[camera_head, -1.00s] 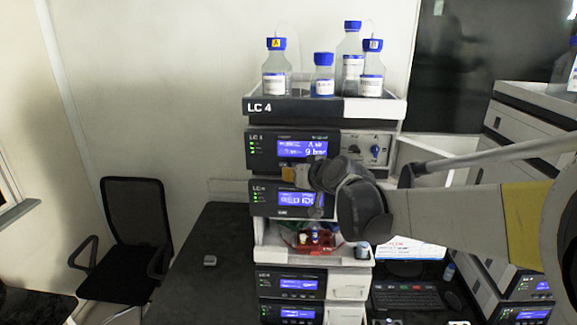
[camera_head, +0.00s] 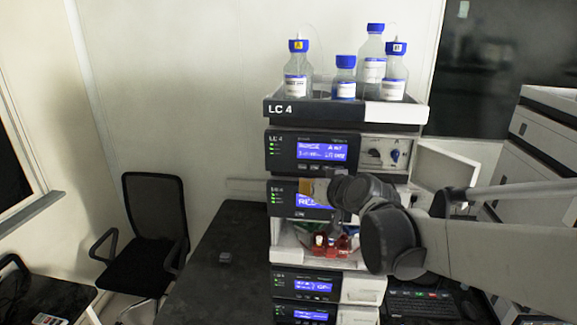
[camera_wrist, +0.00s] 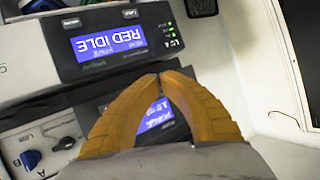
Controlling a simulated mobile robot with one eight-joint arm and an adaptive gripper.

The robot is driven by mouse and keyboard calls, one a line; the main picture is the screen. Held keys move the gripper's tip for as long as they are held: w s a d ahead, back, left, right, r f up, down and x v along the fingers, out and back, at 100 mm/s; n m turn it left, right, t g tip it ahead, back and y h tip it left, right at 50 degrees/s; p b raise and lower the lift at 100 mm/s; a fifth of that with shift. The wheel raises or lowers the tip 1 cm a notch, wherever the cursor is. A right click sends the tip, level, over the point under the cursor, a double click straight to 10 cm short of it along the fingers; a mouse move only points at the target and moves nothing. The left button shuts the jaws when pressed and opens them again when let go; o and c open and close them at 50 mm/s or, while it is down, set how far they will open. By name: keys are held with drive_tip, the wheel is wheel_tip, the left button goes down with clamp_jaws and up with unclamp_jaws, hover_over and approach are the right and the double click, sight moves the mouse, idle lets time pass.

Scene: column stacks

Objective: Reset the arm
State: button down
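My gripper (camera_head: 308,188) is in front of the LC 4 column stack, level with its second display module. In the wrist view its two orange fingers (camera_wrist: 161,75) meet at the tips, with nothing visible between them. My dark wrist and grey arm reach in from the right and cover part of the stack's right side. The LC 4 stack (camera_head: 290,112) has lit blue displays. One display (camera_wrist: 107,39) reads "RED IDLE" upside down in the wrist view. Below my gripper, an open bay holds a red rack (camera_head: 327,247) with small vials, partly hidden.
Several blue-capped bottles (camera_head: 344,78) stand in the top tray. A white panel door (camera_head: 445,168) stands open at right, close to my arm. A black chair (camera_head: 153,235) is at left. The dark bench (camera_head: 215,260) left of the stack is mostly clear; a keyboard (camera_head: 430,305) lies at right.

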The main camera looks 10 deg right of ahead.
idle(0.3)
drive_tip(key=s+f+g+h+b, duration=0.1)
drive_tip(key=s+f+g+b, duration=0.1)
drive_tip(key=s+f+b, duration=0.7)
drive_tip(key=s+d+f+g+h+b, duration=0.1)
drive_tip(key=s+f+g+b, duration=0.1)
drive_tip(key=s+f+b, duration=0.7)
drive_tip(key=s+f+g+b, duration=0.2)
drive_tip(key=s+f+b, duration=0.8)
drive_tip(key=f+b, duration=0.6)
wheel_tip(320, 180, down, 10)
drive_tip(key=shift+d+r+h, duration=0.1)
drive_tip(key=shift+d+h, duration=0.2)
drive_tip(key=shift+h, duration=0.1)
idle(1.6)
